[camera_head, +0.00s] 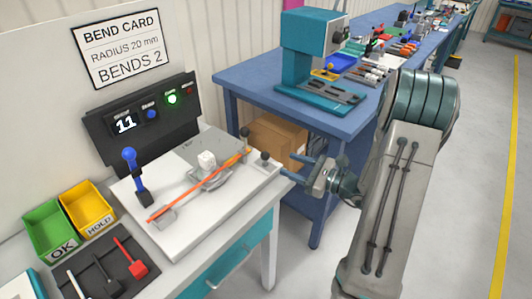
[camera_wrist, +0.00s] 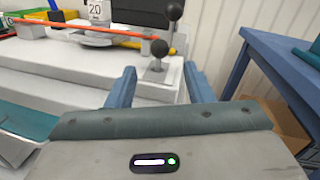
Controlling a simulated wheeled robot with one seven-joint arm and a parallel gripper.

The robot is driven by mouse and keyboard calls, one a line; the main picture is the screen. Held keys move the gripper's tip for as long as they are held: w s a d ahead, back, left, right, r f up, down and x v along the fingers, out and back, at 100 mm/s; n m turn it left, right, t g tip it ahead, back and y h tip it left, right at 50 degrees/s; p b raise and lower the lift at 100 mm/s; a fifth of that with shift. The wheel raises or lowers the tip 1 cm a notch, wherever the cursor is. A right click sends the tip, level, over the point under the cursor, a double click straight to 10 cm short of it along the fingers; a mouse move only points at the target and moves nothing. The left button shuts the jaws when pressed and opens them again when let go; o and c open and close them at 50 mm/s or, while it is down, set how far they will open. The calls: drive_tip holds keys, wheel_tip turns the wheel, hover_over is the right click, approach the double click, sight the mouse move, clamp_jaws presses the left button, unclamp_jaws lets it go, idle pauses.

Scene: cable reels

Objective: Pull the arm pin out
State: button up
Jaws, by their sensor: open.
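Two black ball-topped pins stand at the right end of the white bending bench. One pin (camera_head: 245,132) rises by the end of the yellow arm (camera_head: 232,159); in the wrist view it is the farther, taller ball (camera_wrist: 174,11). The other pin (camera_head: 265,156) is nearer the bench's right edge; its ball (camera_wrist: 159,48) shows between my fingers in the wrist view. No label shows which is the arm pin. My gripper (camera_head: 293,169) is open and empty, just right of the bench; it also shows in the wrist view (camera_wrist: 161,74).
An orange rod (camera_head: 190,190) lies across the bench past a white block marked 20 (camera_wrist: 96,10). A blue-handled lever (camera_head: 130,165) stands at left. Green (camera_head: 48,232) and yellow (camera_head: 88,208) bins sit farther left. A blue table (camera_head: 235,78) stands behind, with a cardboard box (camera_head: 275,138) under it.

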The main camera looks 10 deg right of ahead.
sight(265, 155)
drive_tip(key=p+x, duration=0.1)
drive_tip(key=x, duration=0.8)
drive_tip(key=shift+w+a, duration=0.3)
drive_tip(key=shift+r, duration=0.1)
clamp_jaws()
